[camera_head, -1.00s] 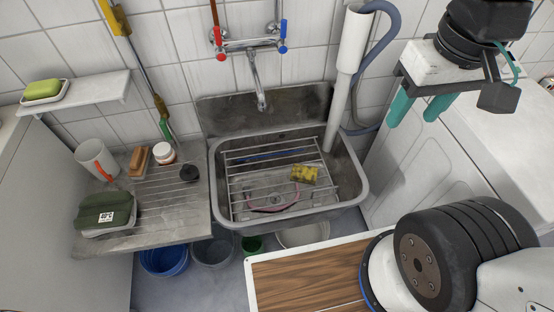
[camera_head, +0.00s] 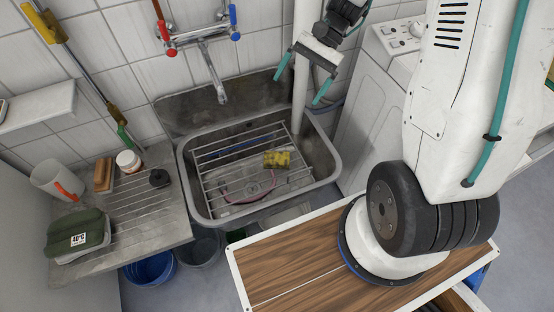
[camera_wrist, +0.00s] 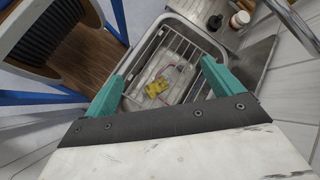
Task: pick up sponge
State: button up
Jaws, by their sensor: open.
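My gripper (camera_head: 301,88) is open and empty, above the back right of the sink and clear of the sponge. The gripper also shows in the wrist view (camera_wrist: 158,78), its fingers spread wide apart.
The tap (camera_head: 210,65) and a white pipe (camera_head: 304,70) rise behind the sink near my gripper. A washing machine (camera_head: 375,120) stands at right.

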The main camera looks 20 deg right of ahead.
jog(key=w+d+f+m+t+y, duration=0.1)
jog(key=w+f+m+y, duration=0.15)
jog(key=f, duration=0.55)
jog(key=w+d+f+m+y, duration=0.1)
jog(key=d+f+m, duration=0.15)
jog(key=f, duration=0.55)
jog(key=m+t+y, duration=0.2)
jog(key=m+t, duration=0.1)
jog(key=m, duration=0.2)
send_near(279, 157)
jog(key=shift+w+a+r, duration=0.25)
jog(key=shift+a+r, duration=0.2)
jog(key=shift+r, duration=0.15)
jog(key=x, duration=0.5)
jog(key=f+x, duration=0.1)
jog(key=x, duration=0.2)
jog(key=shift+s+d+f, duration=0.1)
jog(key=shift+s+d, duration=0.15)
jog(key=shift+s, duration=0.05)
jog(key=c, duration=1.3)
